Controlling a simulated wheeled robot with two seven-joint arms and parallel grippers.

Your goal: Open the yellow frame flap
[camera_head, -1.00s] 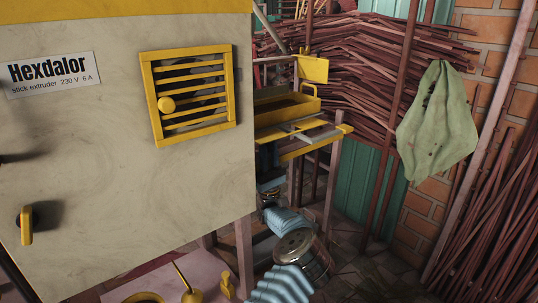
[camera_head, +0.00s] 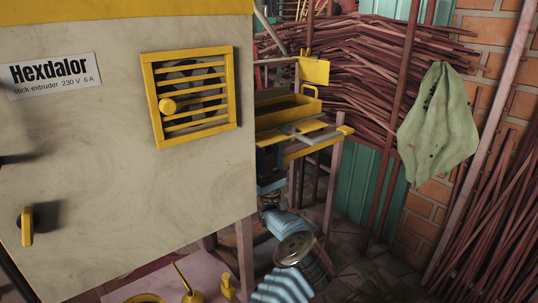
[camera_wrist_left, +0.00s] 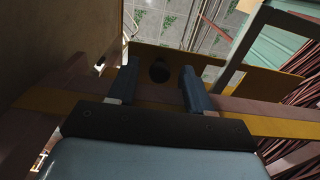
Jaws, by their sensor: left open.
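In the left wrist view, an ochre plate (camera_wrist_left: 222,72) with a dark round spot (camera_wrist_left: 159,71), a knob or a hole, lies ahead of my left gripper (camera_wrist_left: 158,74). Its two blue fingers are apart, with the spot between them and nothing visibly held. In the head view my left gripper (camera_head: 268,158) is under the yellow side bench, beside the machine, partly hidden. My right gripper is out of view.
The machine body (camera_head: 90,150) fills the left. A yellow side bench (camera_head: 318,145) carries a yellow tray (camera_head: 285,112), with an upright yellow plate (camera_head: 314,71) behind it. Stick piles, a hanging green cloth (camera_head: 438,125) and a brick wall stand at the right.

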